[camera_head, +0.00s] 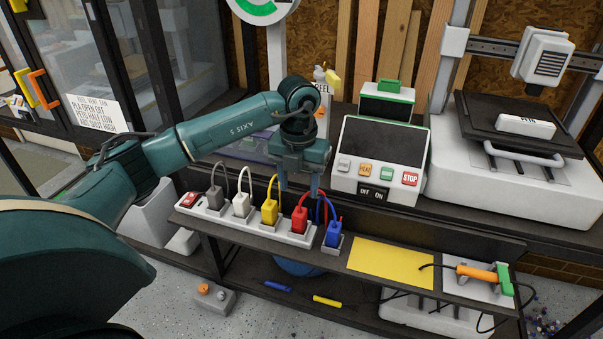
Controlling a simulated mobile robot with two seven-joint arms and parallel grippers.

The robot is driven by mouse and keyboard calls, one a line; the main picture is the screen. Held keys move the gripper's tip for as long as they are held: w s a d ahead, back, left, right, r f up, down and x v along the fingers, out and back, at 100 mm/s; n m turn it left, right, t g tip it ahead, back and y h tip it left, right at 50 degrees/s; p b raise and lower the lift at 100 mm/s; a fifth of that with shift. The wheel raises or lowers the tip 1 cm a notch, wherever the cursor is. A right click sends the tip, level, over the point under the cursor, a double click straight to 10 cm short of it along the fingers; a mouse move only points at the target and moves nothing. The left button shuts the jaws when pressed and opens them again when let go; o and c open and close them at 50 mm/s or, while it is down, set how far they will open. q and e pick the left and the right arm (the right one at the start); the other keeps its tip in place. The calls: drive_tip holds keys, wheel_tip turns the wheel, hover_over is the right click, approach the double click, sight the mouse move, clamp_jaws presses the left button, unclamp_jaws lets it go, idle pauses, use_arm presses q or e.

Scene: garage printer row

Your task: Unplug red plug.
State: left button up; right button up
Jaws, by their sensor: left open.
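The red plug (300,219) sits upright in the white power strip (222,213), between the yellow plug (270,212) and the blue plug (334,233). A red cord rises from it. The blue plug sits in a separate small socket at the strip's right end. A white plug (241,204) and a grey plug (214,198) are further left in the strip. My left gripper (299,187) points down just above and behind the red plug, its fingers apart and holding nothing that I can see. Cords partly overlap the fingers. My right gripper is out of view.
A control box (378,158) with coloured buttons stands behind on the right, beside a white printer (497,168). A yellow mat (391,262) and an orange-and-green tool (484,276) lie right of the strip. Pens lie on the shelf below.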

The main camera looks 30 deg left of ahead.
sight(299, 211)
use_arm(q)
wheel_tip(299, 211, down, 10)
drive_tip(key=shift+r+b, duration=0.25)
drive_tip(key=shift+b, duration=0.4)
drive_tip(key=shift+d, duration=0.1)
drive_tip(key=c, duration=1.1)
drive_tip(key=shift+r, duration=0.1)
drive_tip(key=shift+r, duration=0.1)
drive_tip(key=shift+r+p, duration=1.9)
drive_tip(key=shift+r, duration=0.3)
